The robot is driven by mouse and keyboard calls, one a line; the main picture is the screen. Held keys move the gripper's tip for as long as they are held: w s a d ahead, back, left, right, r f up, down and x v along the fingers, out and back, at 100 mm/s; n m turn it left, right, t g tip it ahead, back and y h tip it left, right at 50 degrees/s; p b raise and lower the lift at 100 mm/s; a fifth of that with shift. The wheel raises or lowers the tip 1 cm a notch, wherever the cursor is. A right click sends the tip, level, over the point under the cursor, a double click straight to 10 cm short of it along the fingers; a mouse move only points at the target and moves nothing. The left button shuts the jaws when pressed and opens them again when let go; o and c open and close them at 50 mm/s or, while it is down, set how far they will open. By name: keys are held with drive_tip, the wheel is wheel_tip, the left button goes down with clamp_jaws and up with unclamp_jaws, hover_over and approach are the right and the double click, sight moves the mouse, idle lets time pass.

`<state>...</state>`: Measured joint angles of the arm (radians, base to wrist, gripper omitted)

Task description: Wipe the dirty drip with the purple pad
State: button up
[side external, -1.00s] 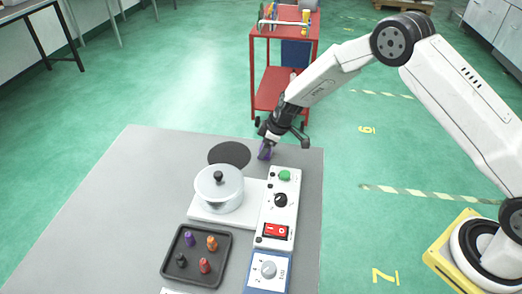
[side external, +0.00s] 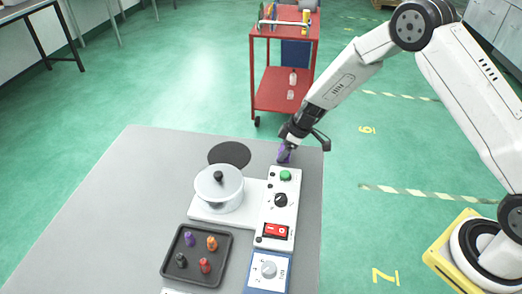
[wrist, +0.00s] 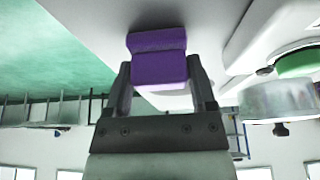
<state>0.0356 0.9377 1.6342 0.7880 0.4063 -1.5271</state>
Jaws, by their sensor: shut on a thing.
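My gripper (side external: 287,143) is shut on the purple pad (side external: 284,153), close above the grey table near its back right corner. The pad is just behind the control panel with the green button, and I cannot tell whether it touches the table. In the wrist view the purple pad (wrist: 158,62) sits between the two fingers of my gripper (wrist: 158,78). I cannot make out the dirty drip in either view; the pad or gripper may hide it.
The control panel (side external: 285,185) has a green button, a black knob and a red switch. A lidded pot (side external: 219,192) stands left of it. A black disc (side external: 229,154) lies behind the pot. A dark tray (side external: 196,273) holds several small coloured pieces. The table's left side is clear.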

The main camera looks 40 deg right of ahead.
drive_tip(key=shift+r, duration=4.1)
